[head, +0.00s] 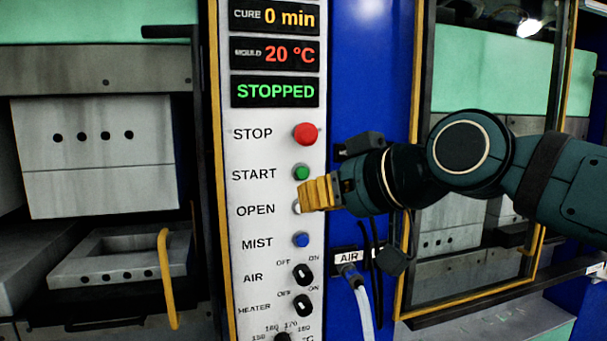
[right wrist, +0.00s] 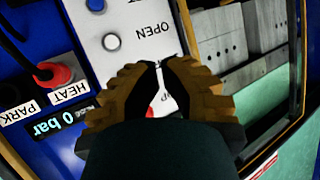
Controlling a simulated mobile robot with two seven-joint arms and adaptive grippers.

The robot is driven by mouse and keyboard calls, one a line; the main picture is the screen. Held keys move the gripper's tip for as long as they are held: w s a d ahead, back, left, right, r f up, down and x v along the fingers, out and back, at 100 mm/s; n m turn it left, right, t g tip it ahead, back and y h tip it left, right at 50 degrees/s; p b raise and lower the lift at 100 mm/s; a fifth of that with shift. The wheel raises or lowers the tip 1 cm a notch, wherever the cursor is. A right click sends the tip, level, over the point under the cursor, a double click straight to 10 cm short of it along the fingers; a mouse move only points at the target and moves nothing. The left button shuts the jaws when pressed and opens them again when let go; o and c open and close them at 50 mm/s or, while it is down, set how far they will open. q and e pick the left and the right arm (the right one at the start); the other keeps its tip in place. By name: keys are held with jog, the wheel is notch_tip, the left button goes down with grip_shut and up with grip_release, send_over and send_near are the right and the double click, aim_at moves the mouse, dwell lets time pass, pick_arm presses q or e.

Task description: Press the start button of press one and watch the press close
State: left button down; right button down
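The green start button (head: 301,173) is on the white control panel (head: 240,222) in the head view. My right gripper (head: 304,196) is just below it in the picture, in front of the partly covered white open button (head: 296,208). Contact with the panel cannot be told. In the right wrist view its yellow fingers (right wrist: 161,63) converge at the tips with nothing held; they hide the start button there. The press left of the panel stands open, its upper mould block (head: 95,185) raised above the lower mould (head: 85,268). The status display (head: 275,91) reads STOPPED. My left gripper is out of view.
The red stop button (head: 305,134) is above the start button and the blue mist button (head: 302,240) below. Air and heater switches (head: 303,305) sit lower. An air hose (head: 363,300) hangs right of the panel. Another framed press (head: 450,240) stands behind my right arm.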

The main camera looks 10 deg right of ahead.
aim_at(302, 173)
jog(key=shift+w+a+p, duration=0.1)
jog(key=shift+w+p, duration=0.3)
jog(key=shift+w, duration=4.1)
jog(key=shift+w, duration=0.15)
jog(key=shift+w, duration=0.25)
